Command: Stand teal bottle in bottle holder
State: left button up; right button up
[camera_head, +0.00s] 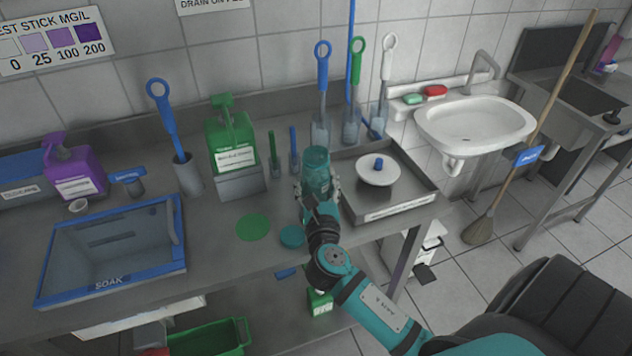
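The teal bottle (317,168) is translucent and roughly upright near the middle of the counter's front part. My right gripper (318,192) has its fingers on both sides of the bottle's lower part and appears shut on it. The gripper and wrist hide the bottle's base, so I cannot tell whether it touches the counter. A grey open-topped holder (242,184) stands left of the bottle, with a green jug (229,142) in or just behind it. I cannot tell for sure which thing is the bottle holder. My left gripper is not in view.
A teal disc (292,236) and a green disc (253,227) lie on the counter. Brushes stand in grey holders (320,132) behind the bottle. A metal tray (427,192) with a white dish (378,172) is to the right. A blue-rimmed soak basin (178,235) is left.

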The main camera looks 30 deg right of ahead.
jog(key=shift+f, duration=0.3)
dwell(0.5)
jog(key=o, duration=1.7)
jog(key=shift+v, duration=5.05)
